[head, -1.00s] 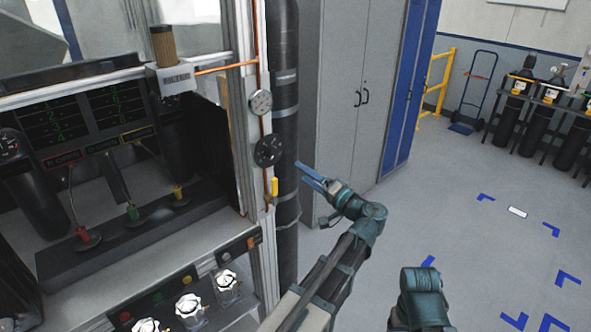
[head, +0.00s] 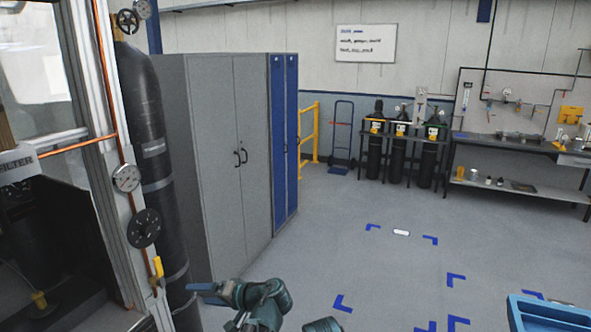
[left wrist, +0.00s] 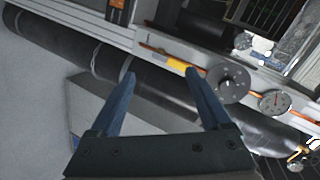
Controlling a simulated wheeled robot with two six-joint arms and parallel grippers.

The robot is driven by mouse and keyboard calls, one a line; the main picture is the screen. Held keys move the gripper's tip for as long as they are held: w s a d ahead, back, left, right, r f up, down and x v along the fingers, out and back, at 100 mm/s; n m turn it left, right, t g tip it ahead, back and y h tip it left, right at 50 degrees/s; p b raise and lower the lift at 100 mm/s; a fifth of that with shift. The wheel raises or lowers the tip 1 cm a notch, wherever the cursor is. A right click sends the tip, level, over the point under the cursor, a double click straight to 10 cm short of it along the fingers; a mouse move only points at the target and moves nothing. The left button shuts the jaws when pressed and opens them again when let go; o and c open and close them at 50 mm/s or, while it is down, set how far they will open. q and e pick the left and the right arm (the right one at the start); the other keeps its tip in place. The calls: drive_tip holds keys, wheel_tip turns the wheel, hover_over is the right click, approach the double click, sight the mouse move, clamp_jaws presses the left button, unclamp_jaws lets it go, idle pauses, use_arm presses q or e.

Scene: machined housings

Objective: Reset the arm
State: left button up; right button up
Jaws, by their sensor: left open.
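My left gripper (head: 198,292) is at the bottom of the head view, in front of the foot of the grey cabinet and beside the black cylinder. Its blue fingers are spread apart with nothing between them. In the left wrist view the left gripper (left wrist: 160,75) is also open and empty, and a yellow valve handle (left wrist: 177,65) and the dark cylinder lie beyond the fingertips. A teal part of my other arm just shows at the bottom edge of the head view; its gripper is out of sight.
A tall black cylinder (head: 147,140) stands close by, next to a metal frame with a gauge (head: 126,178) and a black knob (head: 144,228). A grey cabinet (head: 215,150) stands behind. A blue bin (head: 545,312) is at lower right. The floor (head: 340,240) between is open.

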use_arm(q)
drive_tip(key=s+d+f+m+g+h+b, duration=0.4)
drive_tip(key=s+d+f+h, duration=0.8)
drive_tip(key=s+d+f, duration=0.5)
wheel_tip(320, 180, down, 3)
drive_tip(key=d+g+b, duration=0.1)
drive_tip(key=d, duration=0.1)
drive_tip(key=shift+s+d+f, duration=0.15)
drive_tip(key=shift+s+d, duration=0.05)
drive_tip(key=shift+d, duration=0.15)
